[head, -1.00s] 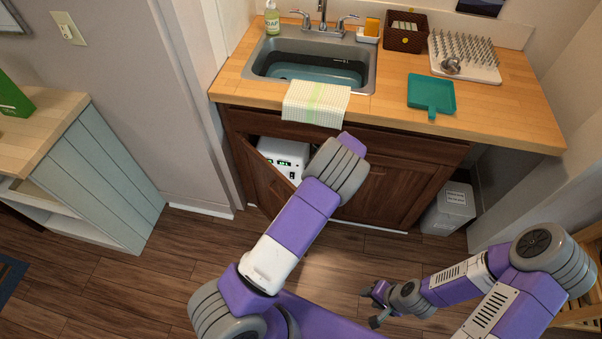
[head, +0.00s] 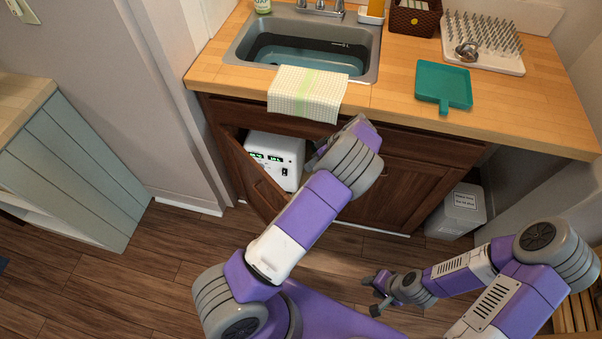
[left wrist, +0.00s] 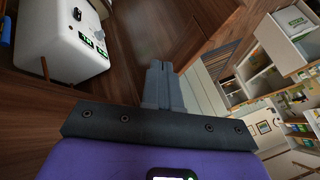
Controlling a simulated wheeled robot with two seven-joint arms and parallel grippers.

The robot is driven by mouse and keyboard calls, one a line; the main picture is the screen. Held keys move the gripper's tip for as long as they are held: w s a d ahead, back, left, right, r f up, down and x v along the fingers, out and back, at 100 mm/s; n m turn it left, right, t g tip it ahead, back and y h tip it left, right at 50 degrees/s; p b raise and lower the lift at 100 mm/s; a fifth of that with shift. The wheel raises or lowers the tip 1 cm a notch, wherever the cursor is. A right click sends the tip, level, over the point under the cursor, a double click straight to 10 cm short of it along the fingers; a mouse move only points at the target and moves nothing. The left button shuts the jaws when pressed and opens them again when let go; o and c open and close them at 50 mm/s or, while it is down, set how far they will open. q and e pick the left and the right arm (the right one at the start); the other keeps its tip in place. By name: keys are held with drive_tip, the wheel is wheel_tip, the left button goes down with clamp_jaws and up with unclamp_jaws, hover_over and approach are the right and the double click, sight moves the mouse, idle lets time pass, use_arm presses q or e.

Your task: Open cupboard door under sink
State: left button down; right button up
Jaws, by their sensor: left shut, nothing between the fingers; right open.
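The dark wood left cupboard door (head: 258,186) under the sink stands partly open, swung out from its left side. A white box with green displays (head: 275,158) shows in the gap; it is also in the left wrist view (left wrist: 62,38). The right cupboard door (head: 392,192) is closed. My left gripper (left wrist: 162,72) is shut and empty, its fingers in front of wood panelling beside the white box. In the head view my left forearm and wrist mostly hide it; whether it touches the door cannot be told. My right gripper (head: 380,292) is open and empty, low over the floor.
The wooden countertop (head: 400,75) holds the sink (head: 300,50), a towel (head: 306,94) hanging over the front edge, and a teal dustpan (head: 444,84). A grey bin (head: 457,212) stands right of the cupboard.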

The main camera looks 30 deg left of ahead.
use_arm(q)
drive_tip(key=s+a+f+b, duration=0.2)
drive_tip(key=s+a+f, duration=0.4)
drive_tip(key=f, duration=0.1)
drive_tip(key=shift+s+b, duration=0.15)
drive_tip(key=shift+b, duration=0.25)
drive_tip(key=shift+s+a, duration=0.1)
